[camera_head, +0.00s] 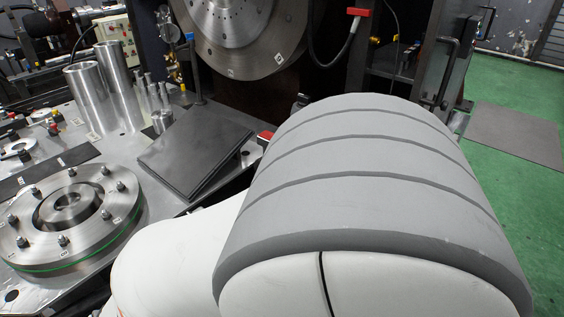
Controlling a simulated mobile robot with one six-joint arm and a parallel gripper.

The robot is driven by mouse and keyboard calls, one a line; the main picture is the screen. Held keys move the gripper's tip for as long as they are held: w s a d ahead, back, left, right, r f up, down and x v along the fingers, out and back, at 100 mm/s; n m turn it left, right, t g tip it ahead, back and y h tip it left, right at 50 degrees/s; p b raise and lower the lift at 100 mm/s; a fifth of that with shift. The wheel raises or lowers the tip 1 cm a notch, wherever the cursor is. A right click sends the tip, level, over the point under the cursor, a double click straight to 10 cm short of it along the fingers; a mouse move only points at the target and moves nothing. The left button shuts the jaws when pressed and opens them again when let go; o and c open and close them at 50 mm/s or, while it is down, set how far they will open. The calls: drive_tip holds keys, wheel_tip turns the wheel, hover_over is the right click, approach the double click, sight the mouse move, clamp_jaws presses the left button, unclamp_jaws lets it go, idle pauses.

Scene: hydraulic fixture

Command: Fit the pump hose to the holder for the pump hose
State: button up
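My gripper is not in view; a large grey and white link of my own arm fills the middle and lower right. A dark hose (312,42) hangs at the top, right of the big round steel flange. It curves up to a grey end piece (346,47) at a red block (358,12). I cannot tell whether this is the pump hose or whether the red block is its holder. Another small red part (265,136) shows at my arm's left edge, mostly hidden. What lies behind my arm is hidden.
A steel table (125,150) at the left carries a bolted round flange (75,215), upright steel cylinders (120,85) and a tilted dark plate (195,150). The big round flange (243,35) stands behind. Green floor (500,95) is open at the right, with a grey mat (515,133).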

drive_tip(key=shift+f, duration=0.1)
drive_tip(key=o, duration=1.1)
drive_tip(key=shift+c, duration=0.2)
